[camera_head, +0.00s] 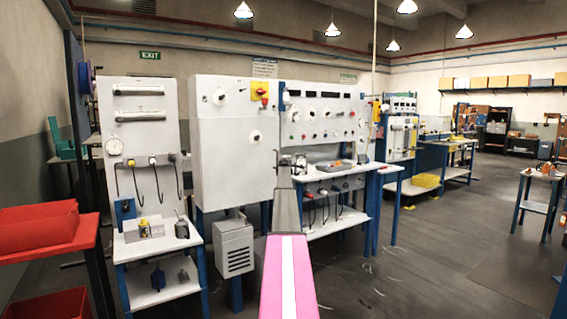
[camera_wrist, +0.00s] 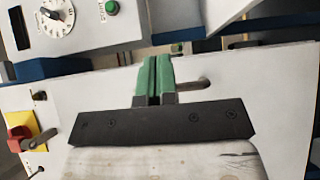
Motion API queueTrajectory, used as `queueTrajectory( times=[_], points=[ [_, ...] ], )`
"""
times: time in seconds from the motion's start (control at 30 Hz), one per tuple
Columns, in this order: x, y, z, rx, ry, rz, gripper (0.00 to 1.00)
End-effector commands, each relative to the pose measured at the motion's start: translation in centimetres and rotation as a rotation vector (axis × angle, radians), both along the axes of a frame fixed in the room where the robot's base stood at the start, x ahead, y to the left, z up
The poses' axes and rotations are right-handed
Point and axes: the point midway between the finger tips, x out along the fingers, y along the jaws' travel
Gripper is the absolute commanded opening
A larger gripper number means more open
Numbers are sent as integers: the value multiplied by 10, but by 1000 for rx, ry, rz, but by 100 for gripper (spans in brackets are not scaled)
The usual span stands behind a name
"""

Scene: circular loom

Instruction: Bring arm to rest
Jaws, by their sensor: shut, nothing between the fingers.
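My gripper (camera_wrist: 152,75) shows in the wrist view with its two green fingers together and nothing between them. Its dark base bar (camera_wrist: 150,125) crosses the picture below the fingers. In the head view my arm, pink with a white stripe and then grey, reaches forward from the bottom centre toward the machine. Its far end is small and dark there, so the fingers cannot be made out.
The white control cabinet (camera_head: 222,150) stands ahead, with a red and yellow switch (camera_head: 262,92). A white worktable (camera_head: 335,177) adjoins it. Red bins (camera_head: 40,228) stand at left. Open floor (camera_head: 440,250) lies at right.

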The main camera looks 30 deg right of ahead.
Motion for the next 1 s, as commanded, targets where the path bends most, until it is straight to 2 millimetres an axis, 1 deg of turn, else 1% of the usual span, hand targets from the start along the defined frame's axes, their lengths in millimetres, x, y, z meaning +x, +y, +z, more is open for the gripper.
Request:
queueTrajectory(
  times=[0.03, 0.1, 0.2, 0.3, 0.47, 0.63, 0.7, 0.77, 0.87, 0.9, 0.97, 1.0],
  points=[
    [-15, -1, 0, 1, -1, -2, 0],
    [-28, -4, 0, 0, 0, -3, 0],
    [-45, -8, 0, 0, 0, -4, 0],
    [-55, -11, 0, 1, 1, -3, 0],
    [-64, -13, 1, 0, 0, -3, 0],
    [-65, -14, 1, 0, 1, -3, 0],
    [-65, -11, -1, 5, 1, -4, 0],
    [-67, -2, -7, 21, -1, -5, 0],
    [-73, 29, -30, 77, -5, -13, 0],
    [-76, 47, -42, 110, -7, -17, 0],
    [-83, 77, -63, 169, -10, -26, 0],
    [-88, 99, -78, 213, -10, -34, 0]
  ],
)
